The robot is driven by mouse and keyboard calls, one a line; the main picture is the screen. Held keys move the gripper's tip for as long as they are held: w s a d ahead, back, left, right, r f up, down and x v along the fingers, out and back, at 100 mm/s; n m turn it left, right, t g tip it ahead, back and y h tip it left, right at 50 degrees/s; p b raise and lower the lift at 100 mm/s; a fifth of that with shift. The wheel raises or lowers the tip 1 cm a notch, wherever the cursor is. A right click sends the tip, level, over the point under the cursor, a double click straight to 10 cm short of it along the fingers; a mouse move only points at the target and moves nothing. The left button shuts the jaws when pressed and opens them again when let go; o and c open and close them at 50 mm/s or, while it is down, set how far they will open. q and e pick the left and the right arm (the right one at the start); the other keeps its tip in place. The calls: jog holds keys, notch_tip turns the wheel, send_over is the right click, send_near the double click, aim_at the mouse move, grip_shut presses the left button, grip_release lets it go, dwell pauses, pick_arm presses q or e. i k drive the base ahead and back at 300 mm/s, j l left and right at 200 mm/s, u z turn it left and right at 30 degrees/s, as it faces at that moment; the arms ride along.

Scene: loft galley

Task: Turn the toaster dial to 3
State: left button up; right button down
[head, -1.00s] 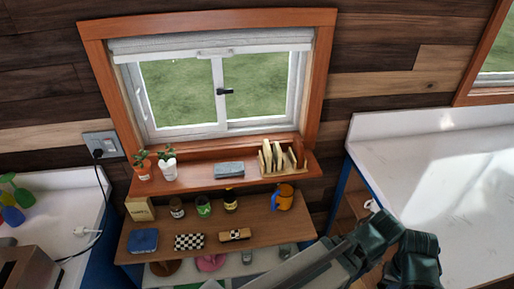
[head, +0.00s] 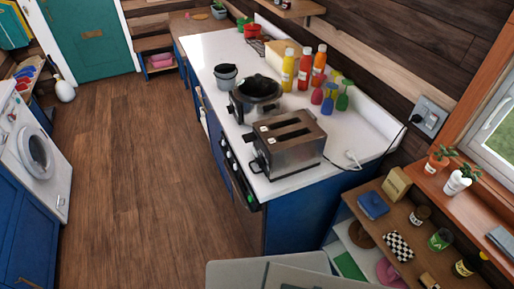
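The toaster (head: 296,158) is a silver two-slot box with a brownish top. It stands near the right end of the white counter (head: 210,50), at its front edge. Its two long slots look empty. A small dark part, perhaps a lever or knob, sticks out at its left end. I cannot make out the dial or its setting from here. Neither of my grippers is in view.
A black slow cooker (head: 257,95) stands just behind the toaster. Bottles and colored glasses line the wall side. A cord runs to a wall outlet (head: 428,118). A low shelf (head: 375,225) stands right of the counter. The wood floor (head: 130,170) on the left is clear.

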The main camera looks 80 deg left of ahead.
aim_at(260, 162)
jog(key=l+u, duration=0.15)
jog(key=u, duration=2.45)
